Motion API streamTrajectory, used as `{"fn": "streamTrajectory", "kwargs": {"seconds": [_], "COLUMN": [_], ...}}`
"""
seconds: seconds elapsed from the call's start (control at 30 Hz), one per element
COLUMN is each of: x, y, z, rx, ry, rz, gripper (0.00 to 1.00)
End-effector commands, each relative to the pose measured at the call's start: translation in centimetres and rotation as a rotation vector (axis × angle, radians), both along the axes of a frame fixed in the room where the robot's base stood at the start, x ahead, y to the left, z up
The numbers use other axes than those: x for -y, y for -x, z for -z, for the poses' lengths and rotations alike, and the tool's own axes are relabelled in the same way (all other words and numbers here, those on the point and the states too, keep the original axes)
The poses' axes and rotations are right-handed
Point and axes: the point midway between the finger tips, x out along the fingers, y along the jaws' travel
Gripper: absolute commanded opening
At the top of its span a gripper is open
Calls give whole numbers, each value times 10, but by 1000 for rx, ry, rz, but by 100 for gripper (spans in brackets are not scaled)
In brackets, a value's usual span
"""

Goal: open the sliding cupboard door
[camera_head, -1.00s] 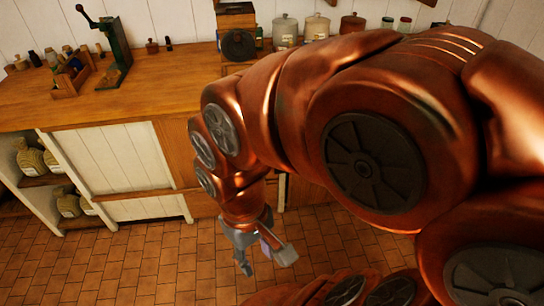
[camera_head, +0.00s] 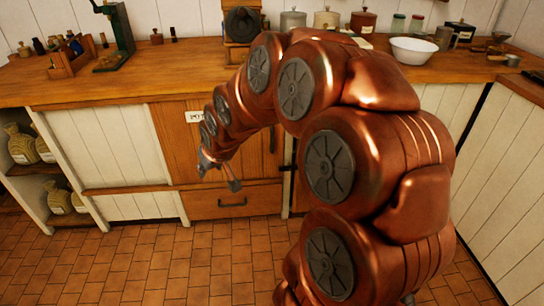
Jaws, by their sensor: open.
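The wooden cupboard door (camera_head: 176,138) is a brown panel under the counter, with a white label (camera_head: 194,116) that starts with "PO"; the rest of the label is hidden by my arm. A dark upright handle (camera_head: 272,138) shows at the right side of this wooden front. The door looks closed. My gripper (camera_head: 219,181) is open and empty, pointing down in front of the lower part of the door, left of the handle. I cannot tell how far it is from the door surface. My arm hides much of the door's middle.
A drawer (camera_head: 232,201) with a dark pull lies below the door. The counter (camera_head: 60,92) holds a green grinder (camera_head: 118,38) and a white bowl (camera_head: 413,50). The tiled floor at left is clear.

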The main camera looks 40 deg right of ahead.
Motion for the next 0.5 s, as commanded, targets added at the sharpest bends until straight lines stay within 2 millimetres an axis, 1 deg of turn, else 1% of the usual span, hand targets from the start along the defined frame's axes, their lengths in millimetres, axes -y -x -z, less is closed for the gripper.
{"fn": "streamTrajectory", "kwargs": {"seconds": [0.03,0.1,0.17,0.2,0.27,0.3,0.37,0.4,0.47,0.5], "x": [16,39,59,73,95,110,133,149,174,191], "y": [-17,-40,-59,-71,-86,-95,-107,-114,-122,-125], "z": [31,46,60,67,80,90,102,112,124,133], "rx": [43,120,185,233,296,337,401,444,508,549], "ry": [1,9,15,21,32,39,50,59,77,87], "rz": [16,35,52,65,85,97,118,133,153,169], "gripper": [41,41,41,41,41,41,41,41,41,41]}}
